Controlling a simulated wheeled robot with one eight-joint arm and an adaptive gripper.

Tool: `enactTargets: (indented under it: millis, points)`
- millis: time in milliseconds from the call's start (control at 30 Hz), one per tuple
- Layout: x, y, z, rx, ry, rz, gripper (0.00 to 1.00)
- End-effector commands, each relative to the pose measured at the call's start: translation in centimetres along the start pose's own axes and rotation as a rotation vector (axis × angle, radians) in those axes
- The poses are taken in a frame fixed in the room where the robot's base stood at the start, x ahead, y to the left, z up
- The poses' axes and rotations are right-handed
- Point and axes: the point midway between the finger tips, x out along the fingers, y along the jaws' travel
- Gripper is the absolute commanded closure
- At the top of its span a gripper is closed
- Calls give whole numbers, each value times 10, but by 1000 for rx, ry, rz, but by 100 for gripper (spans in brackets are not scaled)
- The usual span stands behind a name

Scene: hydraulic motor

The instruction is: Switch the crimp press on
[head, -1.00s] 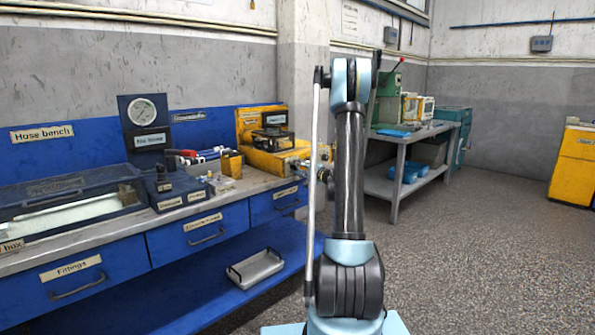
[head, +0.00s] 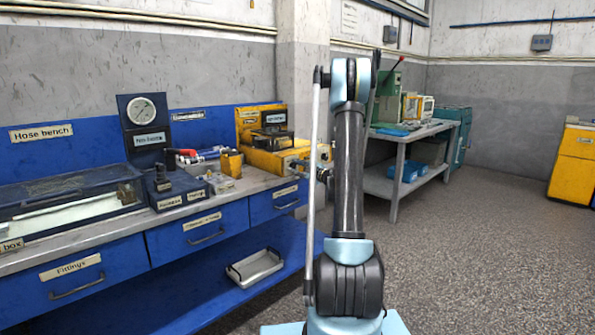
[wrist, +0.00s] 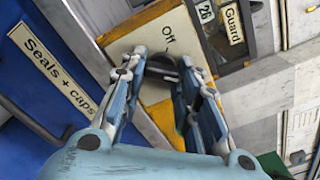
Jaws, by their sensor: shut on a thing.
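The crimp press, a yellow machine (head: 285,160), stands at the right end of the blue hose bench. In the wrist view its pale panel (wrist: 150,42) carries the printed word "Off". A dark rotary switch (wrist: 165,69) sits on the panel just below that word. My gripper (wrist: 166,62) reaches over the panel with its two fingers on either side of the switch, shut on it. The fingers hide part of the switch, so I cannot tell which way it points. In the head view my gripper (head: 318,167) is at the press's right side, partly hidden by my arm.
A "Guard" label (wrist: 231,20) and dark-framed window lie right of the panel. The "Seals + caps" drawer label (wrist: 55,67) is at left. The bench holds a gauge (head: 141,112) and fittings. A grey table (head: 408,135) stands behind; floor at right is clear.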

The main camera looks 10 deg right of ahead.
Motion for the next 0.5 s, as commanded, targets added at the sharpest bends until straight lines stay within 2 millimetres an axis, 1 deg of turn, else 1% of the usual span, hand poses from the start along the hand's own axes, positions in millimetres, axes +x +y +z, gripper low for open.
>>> enactTargets:
  millis: [200, 500]
  points:
    - [0, 0, -1, 72, 3, -1, 94]
    - [0, 0, -1, 100, 2, -1, 94]
